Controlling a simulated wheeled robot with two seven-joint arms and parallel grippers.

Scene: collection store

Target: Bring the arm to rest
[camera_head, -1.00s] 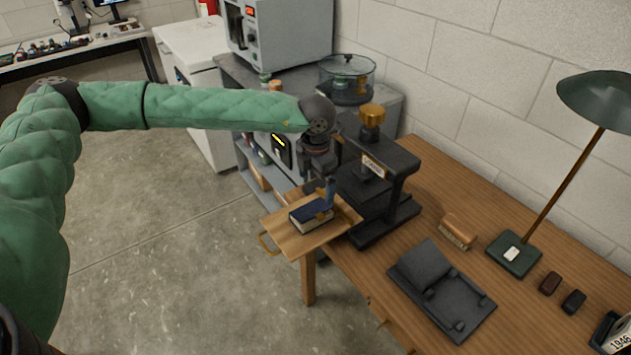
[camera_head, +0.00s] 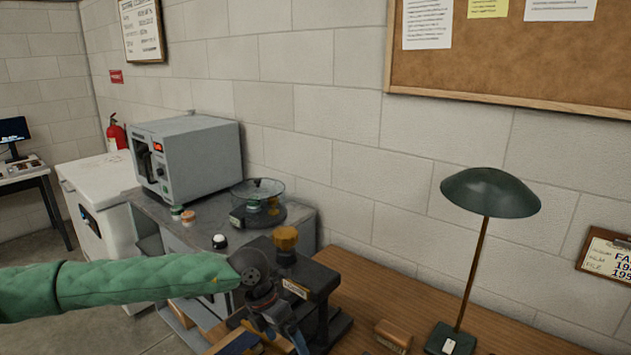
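My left arm, in a green quilted sleeve, reaches in from the left edge in the head view. Its gripper (camera_head: 280,340) points down at the bottom of the view, in front of the black press (camera_head: 325,285) with a brass knob. The fingertips are cut off or hard to make out, so I cannot tell whether they are open or shut. A dark blue book (camera_head: 236,344) shows partly at the bottom edge, just left of the gripper. Whether they touch is unclear. My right gripper is not in view.
A wooden table (camera_head: 400,305) carries a brush (camera_head: 393,334) and a green desk lamp (camera_head: 490,192) on the right. A grey oven-like box (camera_head: 200,155) and a glass-covered device (camera_head: 258,200) stand on the grey cabinet behind. The wall closes off the back.

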